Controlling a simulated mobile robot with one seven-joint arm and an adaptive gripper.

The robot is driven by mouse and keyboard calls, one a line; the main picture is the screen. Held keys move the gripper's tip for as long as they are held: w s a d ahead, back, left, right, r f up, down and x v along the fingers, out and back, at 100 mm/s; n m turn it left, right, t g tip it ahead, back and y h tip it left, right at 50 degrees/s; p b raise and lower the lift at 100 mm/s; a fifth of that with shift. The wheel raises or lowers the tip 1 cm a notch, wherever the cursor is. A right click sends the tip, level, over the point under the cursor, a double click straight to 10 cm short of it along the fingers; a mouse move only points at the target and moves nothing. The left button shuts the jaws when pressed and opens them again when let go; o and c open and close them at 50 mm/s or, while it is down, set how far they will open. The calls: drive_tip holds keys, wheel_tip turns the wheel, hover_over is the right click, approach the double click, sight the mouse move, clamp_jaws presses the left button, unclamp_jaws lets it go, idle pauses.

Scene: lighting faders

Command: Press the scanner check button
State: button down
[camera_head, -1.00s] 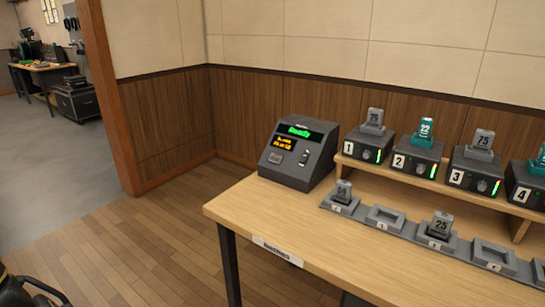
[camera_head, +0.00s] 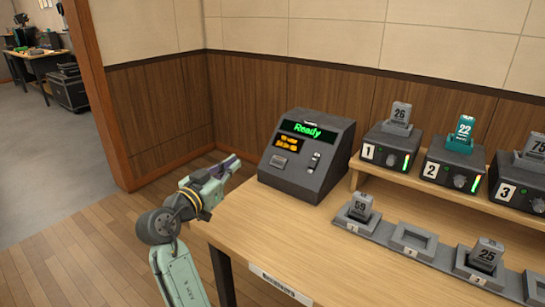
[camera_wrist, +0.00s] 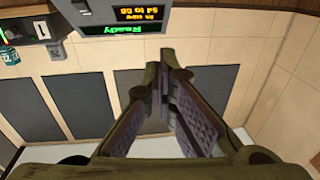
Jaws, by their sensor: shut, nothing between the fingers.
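The scanner (camera_head: 307,150) is a dark box with a sloped face at the desk's left end. Its green display reads "Ready", with smaller orange text below. A grey rectangular button (camera_head: 279,161) sits low on the face's left side, and a narrow upright part (camera_head: 313,162) sits on its right. I cannot read a label on either. My gripper (camera_head: 233,162) is shut and empty, left of the scanner and apart from it. In the wrist view my gripper (camera_wrist: 168,68) points toward the scanner (camera_wrist: 130,20), which appears upside down at the top; the button cannot be made out there.
Numbered charger boxes (camera_head: 393,153) stand on a raised shelf right of the scanner, holding tagged units. In front runs a grey strip of trays (camera_head: 415,238), some with units. Bare desktop (camera_head: 270,217) lies in front of the scanner. A wood-panelled wall is behind.

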sight(278, 162)
drive_tip(key=d, duration=0.1)
drive_tip(key=d+f+g+h, duration=0.1)
drive_tip(key=d+m, duration=0.1)
drive_tip(key=shift+w+f+h, duration=0.3)
drive_tip(key=shift+f, duration=0.05)
drive_tip(key=w+d+f+p, duration=0.2)
drive_tip(key=w+d+p, duration=0.2)
drive_tip(key=w+d, duration=0.3)
drive_tip(key=w, duration=0.3)
drive_tip(key=shift+w+d+f, duration=0.2)
drive_tip(key=shift+d+f, duration=0.1)
drive_tip(key=shift+f, duration=0.1)
